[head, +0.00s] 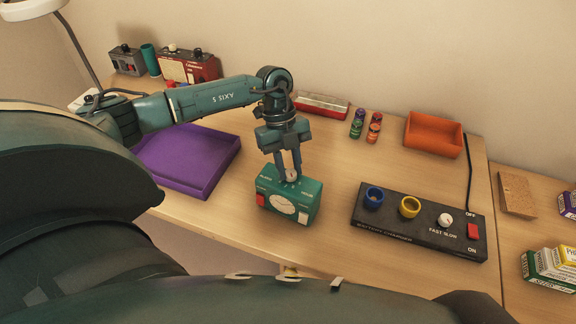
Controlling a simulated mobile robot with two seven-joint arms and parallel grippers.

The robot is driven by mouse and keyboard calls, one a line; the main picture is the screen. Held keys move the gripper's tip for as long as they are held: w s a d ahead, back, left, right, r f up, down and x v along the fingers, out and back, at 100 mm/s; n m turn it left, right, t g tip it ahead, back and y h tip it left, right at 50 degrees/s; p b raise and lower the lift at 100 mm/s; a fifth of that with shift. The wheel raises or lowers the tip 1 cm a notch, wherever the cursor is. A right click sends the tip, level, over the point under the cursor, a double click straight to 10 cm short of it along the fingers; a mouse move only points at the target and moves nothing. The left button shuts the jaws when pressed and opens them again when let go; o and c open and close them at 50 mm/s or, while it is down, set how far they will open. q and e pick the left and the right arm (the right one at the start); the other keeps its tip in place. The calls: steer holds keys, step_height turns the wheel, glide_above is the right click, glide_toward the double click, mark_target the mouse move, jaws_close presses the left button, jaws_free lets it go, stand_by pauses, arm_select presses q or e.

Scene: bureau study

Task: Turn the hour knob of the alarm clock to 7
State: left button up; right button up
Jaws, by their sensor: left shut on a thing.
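The alarm clock (286,205) is a green box with a round white dial on its front, standing upright near the front edge of the desk. It has a red patch at the front left and a small white patch at the front right. My left gripper (290,176) points down from above and is shut on a small light knob (291,179) on the clock's top. The fingers partly hide the knob, and I cannot read its setting. My right gripper is not in view.
A black battery charger (433,240) with blue and yellow sockets stands right of the clock. A purple tray (205,178) lies left. An orange bin (434,134), several batteries (374,127) and a red-and-white case (322,104) are behind. Bare desk separates clock and charger.

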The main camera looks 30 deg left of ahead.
arm_select(q)
steer(key=m, duration=0.2)
steer(key=m+g+b, duration=0.1)
steer(key=shift+w+d+m+y, duration=0.15)
steer(key=shift+d+m+y, duration=0.05)
steer(key=shift+m+y, duration=0.5)
steer(key=shift+m, duration=0.5)
steer(key=shift+d+m+g+y+b, duration=0.1)
steer(key=shift+m+g+y+b, duration=0.4)
steer(key=shift+m, duration=0.6)
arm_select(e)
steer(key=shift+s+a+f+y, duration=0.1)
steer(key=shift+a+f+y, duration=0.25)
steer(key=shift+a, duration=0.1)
arm_select(q)
steer(key=shift+m, duration=0.3)
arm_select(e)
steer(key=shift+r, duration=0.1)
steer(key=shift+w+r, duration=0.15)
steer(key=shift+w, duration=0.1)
arm_select(q)
steer(key=o, duration=1)
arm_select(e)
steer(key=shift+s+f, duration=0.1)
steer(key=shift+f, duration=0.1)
arm_select(q)
steer(key=shift+w, duration=0.1)
